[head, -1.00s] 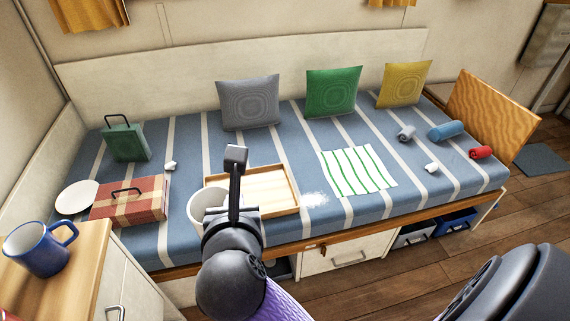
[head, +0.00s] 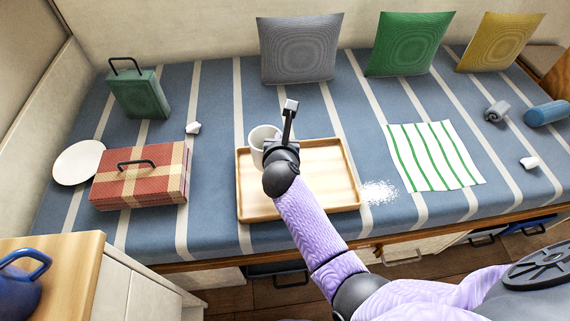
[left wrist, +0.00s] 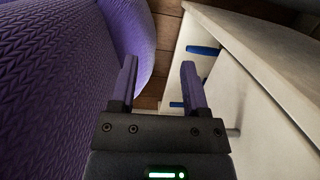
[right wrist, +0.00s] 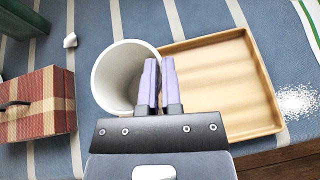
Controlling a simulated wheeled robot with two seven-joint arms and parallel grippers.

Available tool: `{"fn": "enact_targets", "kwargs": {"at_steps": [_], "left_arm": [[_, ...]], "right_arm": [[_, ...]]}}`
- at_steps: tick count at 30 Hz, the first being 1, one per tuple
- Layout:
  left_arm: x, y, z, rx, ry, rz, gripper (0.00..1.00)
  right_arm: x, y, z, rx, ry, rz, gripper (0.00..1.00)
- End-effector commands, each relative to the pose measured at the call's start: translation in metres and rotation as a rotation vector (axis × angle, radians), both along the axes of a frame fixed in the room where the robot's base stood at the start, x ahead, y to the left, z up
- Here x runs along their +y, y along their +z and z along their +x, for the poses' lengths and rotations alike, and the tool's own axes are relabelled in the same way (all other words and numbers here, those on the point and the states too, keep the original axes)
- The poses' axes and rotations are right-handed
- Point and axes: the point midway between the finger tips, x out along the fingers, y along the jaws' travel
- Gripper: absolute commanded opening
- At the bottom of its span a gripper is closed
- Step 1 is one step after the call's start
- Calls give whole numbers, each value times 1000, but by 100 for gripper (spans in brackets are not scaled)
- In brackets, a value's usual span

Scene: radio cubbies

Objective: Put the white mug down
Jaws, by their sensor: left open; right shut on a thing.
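The white mug (head: 260,138) is at the back left part of the wooden tray (head: 345,170) in the head view, its opening facing up. In the right wrist view the mug (right wrist: 118,72) overlaps the tray's left edge. My right gripper (right wrist: 160,75) is shut on the mug's right side. Whether the mug's base touches the tray or hangs above it I cannot tell. My arm hides part of the mug in the head view. My left gripper (left wrist: 157,80) is open and empty beside a pale cabinet, low down, and is out of the head view.
The tray lies on a blue striped bed (head: 215,100). A red checked case (head: 140,185), white plate (head: 78,162) and green box (head: 138,95) are to the left. White powder (head: 379,192) and a striped cloth (head: 433,156) are to the right. The tray's right part is bare.

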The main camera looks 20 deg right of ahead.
Motion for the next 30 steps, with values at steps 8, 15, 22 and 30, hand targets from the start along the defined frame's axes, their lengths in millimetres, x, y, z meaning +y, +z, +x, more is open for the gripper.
{"fn": "enact_targets", "kwargs": {"at_steps": [8,15,22,30], "left_arm": [[0,-48,-27,66,1,0,59],[-2,-57,-34,79,1,-3,59],[-2,-58,-34,79,1,-3,59],[-2,-59,-28,70,1,-4,59]], "right_arm": [[0,-74,-1,7,1,-1,0],[0,-86,0,0,-1,-2,0],[0,-89,0,1,0,-1,12],[0,-88,0,1,0,-1,41]]}}
